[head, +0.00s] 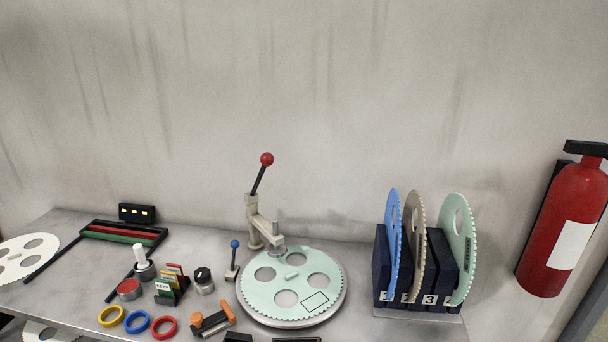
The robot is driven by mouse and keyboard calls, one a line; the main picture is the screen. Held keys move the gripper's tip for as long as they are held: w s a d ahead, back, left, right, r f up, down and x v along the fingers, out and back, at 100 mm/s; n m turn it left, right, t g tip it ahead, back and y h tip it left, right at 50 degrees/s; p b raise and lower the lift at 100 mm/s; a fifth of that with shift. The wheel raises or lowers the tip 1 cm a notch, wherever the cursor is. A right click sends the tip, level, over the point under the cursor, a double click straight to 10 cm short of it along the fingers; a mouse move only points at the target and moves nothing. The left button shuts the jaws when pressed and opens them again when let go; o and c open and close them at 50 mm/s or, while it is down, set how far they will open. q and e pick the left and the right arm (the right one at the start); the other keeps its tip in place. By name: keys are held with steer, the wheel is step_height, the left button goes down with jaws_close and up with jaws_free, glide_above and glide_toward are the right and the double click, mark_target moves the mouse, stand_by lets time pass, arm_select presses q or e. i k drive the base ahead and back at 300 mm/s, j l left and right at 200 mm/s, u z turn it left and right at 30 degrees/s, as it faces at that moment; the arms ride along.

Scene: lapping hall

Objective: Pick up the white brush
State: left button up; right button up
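A white upright piece, which looks like the white brush (140,257), stands in a small dark-and-grey round holder (146,272) on the left part of the bench. Only its rounded white upper part shows; its lower end is hidden in the holder. Neither of my grippers can be made out in the head view.
Close to the brush are a red-topped round pot (129,289), a card stand (172,287), a black-topped knob (204,280) and a black tray (100,238). Coloured rings (137,321) lie in front. A lapping plate (290,284) with a red-knobbed lever press (256,215) stands to the right.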

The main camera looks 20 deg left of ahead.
mark_target(143, 265)
steer(key=u, duration=1.85)
